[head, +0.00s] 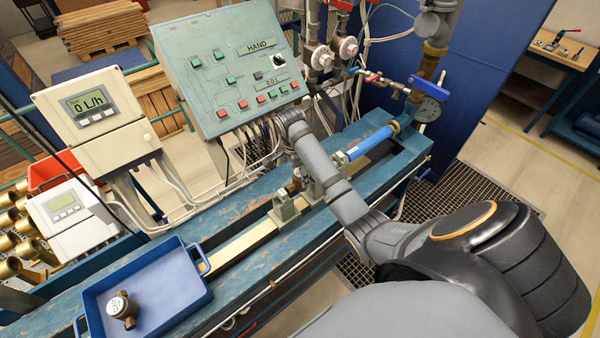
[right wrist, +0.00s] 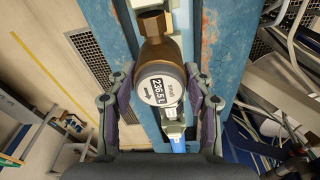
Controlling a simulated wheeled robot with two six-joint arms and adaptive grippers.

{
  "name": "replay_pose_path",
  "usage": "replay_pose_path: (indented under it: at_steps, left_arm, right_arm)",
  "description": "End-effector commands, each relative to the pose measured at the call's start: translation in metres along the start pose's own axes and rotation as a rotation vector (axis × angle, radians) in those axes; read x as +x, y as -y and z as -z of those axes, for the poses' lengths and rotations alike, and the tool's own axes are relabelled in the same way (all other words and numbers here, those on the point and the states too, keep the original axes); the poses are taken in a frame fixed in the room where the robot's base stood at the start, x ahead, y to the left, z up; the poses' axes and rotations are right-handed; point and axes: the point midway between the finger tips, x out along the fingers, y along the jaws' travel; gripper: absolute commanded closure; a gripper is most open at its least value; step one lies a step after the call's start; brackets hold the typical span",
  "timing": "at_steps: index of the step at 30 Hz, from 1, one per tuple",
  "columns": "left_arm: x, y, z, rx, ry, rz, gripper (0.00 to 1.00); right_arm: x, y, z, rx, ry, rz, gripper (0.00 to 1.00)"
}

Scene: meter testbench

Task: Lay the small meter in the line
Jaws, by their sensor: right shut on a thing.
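A brass-bodied meter (right wrist: 163,62) with a round white face reading 236.5 L sits between the fingers of my right gripper (right wrist: 160,88) in the right wrist view. The gripper is shut on it, over the blue bench rail. In the head view my right forearm mostly hides this gripper and meter; only a bit of brass shows beside a grey-green clamp block (head: 285,207). I cannot tell whether the held meter touches the line. My left gripper is not in view.
A blue pipe section (head: 370,144) lies in line farther along the blue bench (head: 240,204). A control panel (head: 225,65) with buttons stands behind it. A display box (head: 92,108) reads 0 L/h.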

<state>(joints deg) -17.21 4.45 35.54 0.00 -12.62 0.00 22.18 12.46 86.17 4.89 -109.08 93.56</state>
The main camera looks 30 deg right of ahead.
Motion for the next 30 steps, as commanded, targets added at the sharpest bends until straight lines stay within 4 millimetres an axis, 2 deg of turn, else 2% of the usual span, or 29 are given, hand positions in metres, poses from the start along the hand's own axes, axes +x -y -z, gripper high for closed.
replay_pose_path:
  at_steps: [8, 22, 30]
  left_arm:
    - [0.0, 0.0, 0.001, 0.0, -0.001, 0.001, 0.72]
    - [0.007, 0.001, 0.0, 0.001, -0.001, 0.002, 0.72]
    - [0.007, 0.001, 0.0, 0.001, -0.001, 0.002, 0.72]
  right_arm:
    - [0.0, 0.001, 0.0, 0.0, 0.0, 0.002, 1.0]
    - [0.024, 0.0, -0.004, 0.0, 0.0, 0.0, 1.0]
    - [0.025, 0.0, -0.004, 0.0, 0.0, 0.002, 1.0]
